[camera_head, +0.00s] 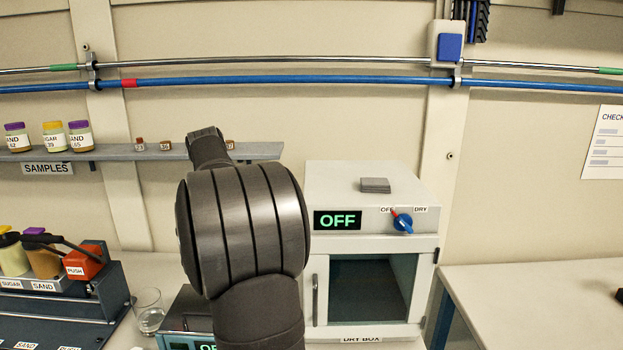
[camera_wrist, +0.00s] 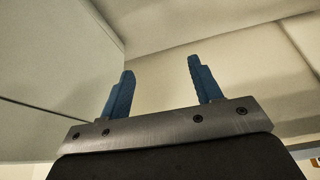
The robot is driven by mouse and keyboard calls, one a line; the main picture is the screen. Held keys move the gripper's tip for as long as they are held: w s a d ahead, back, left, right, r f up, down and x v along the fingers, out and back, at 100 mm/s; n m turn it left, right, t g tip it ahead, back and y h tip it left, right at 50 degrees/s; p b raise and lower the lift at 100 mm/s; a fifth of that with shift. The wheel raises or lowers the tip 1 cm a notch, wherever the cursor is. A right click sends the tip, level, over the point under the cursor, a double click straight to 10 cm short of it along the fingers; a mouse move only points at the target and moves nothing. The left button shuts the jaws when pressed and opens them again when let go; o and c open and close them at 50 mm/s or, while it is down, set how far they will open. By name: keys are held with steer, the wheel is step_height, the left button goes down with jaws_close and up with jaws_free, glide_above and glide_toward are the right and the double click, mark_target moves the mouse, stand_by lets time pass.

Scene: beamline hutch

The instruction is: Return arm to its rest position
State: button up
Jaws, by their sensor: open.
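My gripper (camera_wrist: 160,80) shows in the wrist view with its two blue fingers spread apart. It is open, and nothing is between the fingers. Behind the fingers are only pale wall and panel surfaces. In the head view my dark arm rises in the middle of the picture, in front of the shelf and beside the dry box. The gripper itself cannot be made out there.
A white dry box (camera_head: 422,255) reading OFF stands right of my arm, with a grey block (camera_head: 375,185) on top. A samples shelf (camera_head: 110,153) holds jars at left. A glass (camera_head: 148,312) and a blue rack (camera_head: 115,290) stand lower left. The right table (camera_head: 530,300) is mostly clear.

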steer(key=d+r+m, duration=0.1)
steer(key=d+r, duration=0.3)
steer(key=d, duration=0.6)
steer(key=d+r+m+h, duration=0.1)
steer(key=d+r, duration=0.4)
steer(key=d, duration=0.5)
steer(key=s+d+r+m, duration=0.1)
steer(key=d+r+m, duration=0.2)
steer(key=d, duration=0.8)
steer(key=shift+r+g+h, duration=0.3)
steer(key=shift+r+h, duration=0.1)
steer(key=shift+r, duration=0.5)
steer(key=shift+a, duration=0.15)
steer(key=w+a+f+n, duration=0.1)
steer(key=a+f, duration=0.2)
steer(key=a, duration=0.6)
steer(key=w+a+f+n+y, duration=0.1)
steer(key=a+f+n, duration=0.1)
steer(key=a, duration=0.8)
steer(key=shift+w+a+f, duration=0.25)
steer(key=shift+f, duration=0.2)
steer(key=shift+d+r, duration=0.1)
